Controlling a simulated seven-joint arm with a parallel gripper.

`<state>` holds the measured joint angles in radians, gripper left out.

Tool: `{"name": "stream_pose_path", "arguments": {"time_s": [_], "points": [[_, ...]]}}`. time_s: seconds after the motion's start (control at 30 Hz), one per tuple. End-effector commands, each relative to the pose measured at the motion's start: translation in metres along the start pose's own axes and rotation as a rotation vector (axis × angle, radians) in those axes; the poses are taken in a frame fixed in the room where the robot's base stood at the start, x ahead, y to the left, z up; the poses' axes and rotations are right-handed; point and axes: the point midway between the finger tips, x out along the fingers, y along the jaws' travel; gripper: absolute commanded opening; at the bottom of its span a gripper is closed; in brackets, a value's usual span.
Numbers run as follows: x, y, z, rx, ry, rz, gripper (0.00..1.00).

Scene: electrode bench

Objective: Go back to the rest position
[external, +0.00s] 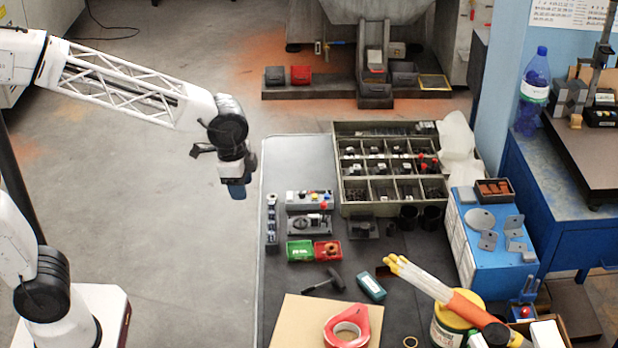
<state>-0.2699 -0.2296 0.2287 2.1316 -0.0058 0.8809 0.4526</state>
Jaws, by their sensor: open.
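My gripper (238,187) hangs at the end of my arm in the upper left-middle of the external view. It points down, above the floor just left of the bench's left edge. It is open, its fingers are small and dark, and I see nothing held between them. The dark-topped bench (283,274) lies to its right, and the gripper is apart from everything on it.
A compartment tray (350,210) with dark parts stands at the bench's back. Small fixtures, green (299,250) and red (327,250) bins, a hammer-like tool (324,284) and red tape (372,322) lie nearer. A blue box (482,273) stands right.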

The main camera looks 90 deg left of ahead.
Motion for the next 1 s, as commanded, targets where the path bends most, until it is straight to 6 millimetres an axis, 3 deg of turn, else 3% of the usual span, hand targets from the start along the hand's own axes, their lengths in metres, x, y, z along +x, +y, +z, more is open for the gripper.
{"name": "stream_pose_path", "arguments": {"time_s": [0.1, 0.5, 0.8, 1.0], "points": [[-0.015, 0.030, 0.020, -0.014, 0.015, -0.001, 0.48], [-0.044, 0.113, 0.095, -0.080, 0.060, 0.005, 0.48], [-0.051, 0.162, 0.158, -0.128, 0.092, 0.018, 0.48], [-0.050, 0.181, 0.188, -0.152, 0.105, 0.026, 0.48]]}}
